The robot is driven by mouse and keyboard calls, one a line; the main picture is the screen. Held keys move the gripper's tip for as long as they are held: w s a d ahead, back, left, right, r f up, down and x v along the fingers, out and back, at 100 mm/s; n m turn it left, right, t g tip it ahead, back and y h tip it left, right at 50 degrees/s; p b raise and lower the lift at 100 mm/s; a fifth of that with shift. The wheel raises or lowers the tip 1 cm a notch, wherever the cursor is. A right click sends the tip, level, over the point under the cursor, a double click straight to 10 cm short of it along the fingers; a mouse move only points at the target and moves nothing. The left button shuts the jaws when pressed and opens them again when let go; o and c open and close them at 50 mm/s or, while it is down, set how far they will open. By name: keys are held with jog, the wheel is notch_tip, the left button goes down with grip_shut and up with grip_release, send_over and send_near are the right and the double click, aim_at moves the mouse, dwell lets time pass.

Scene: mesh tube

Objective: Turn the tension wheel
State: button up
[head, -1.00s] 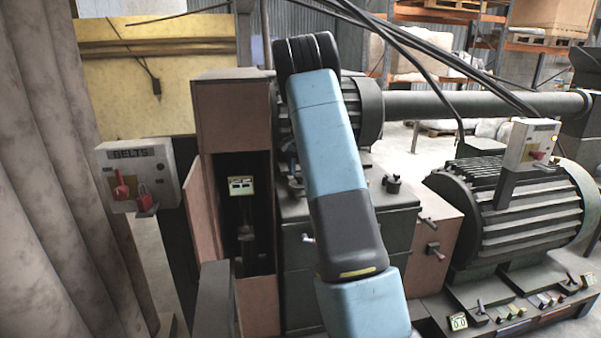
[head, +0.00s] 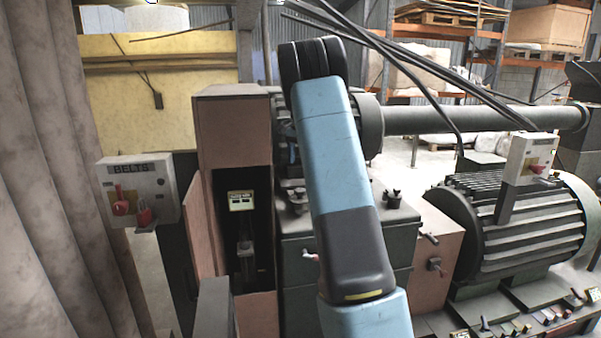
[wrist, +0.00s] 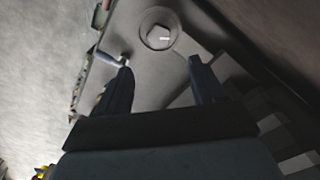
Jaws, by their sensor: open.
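My gripper (wrist: 160,75) is open in the wrist view, with one dark finger on each side and nothing between them. A round grey fitting with a raised centre (wrist: 158,30) lies ahead of the fingertips on a grey surface, apart from them. I cannot tell whether it is the tension wheel. In the head view my blue and black arm hides the gripper and part of the machine. Small dark knobs (head: 393,199) stand on top of the green machine block, and no part is clearly marked as the tension wheel.
A box labelled BELTS (head: 139,192) with red handles stands at left. An open reddish cabinet (head: 232,135) stands beside the arm. A ribbed motor (head: 525,225) with a control box (head: 531,160) is at right. A thick pipe (head: 470,118) and hanging cables cross behind.

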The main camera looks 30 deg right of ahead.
jog(key=shift+r, duration=1.3)
jog(key=s+a+r+n+t, duration=0.1)
jog(key=s+a+r+n, duration=0.1)
jog(key=s+a+r, duration=0.4)
jog(key=s+a+r+n+t, duration=0.15)
jog(key=s+a, duration=0.25)
jog(key=s, duration=0.5)
jog(key=s+a+r+n+t, duration=0.1)
jog(key=s+a+r+n, duration=0.1)
jog(key=s+a+r, duration=0.4)
jog(key=s+a+f+n, duration=0.2)
jog(key=s+a+f, duration=0.1)
jog(key=s, duration=0.5)
jog(key=s+a+f+n+t, duration=0.1)
jog(key=s+a+f+n, duration=0.1)
jog(key=s, duration=0.6)
jog(key=s+a+f+n+t, duration=0.1)
jog(key=s+a+f+n, duration=0.1)
jog(key=s, duration=0.6)
jog(key=shift+s+a+f+n, duration=0.3)
jog(key=shift+a+f, duration=0.55)
jog(key=shift+f, duration=0.45)
jog(key=shift+c, duration=0.3)
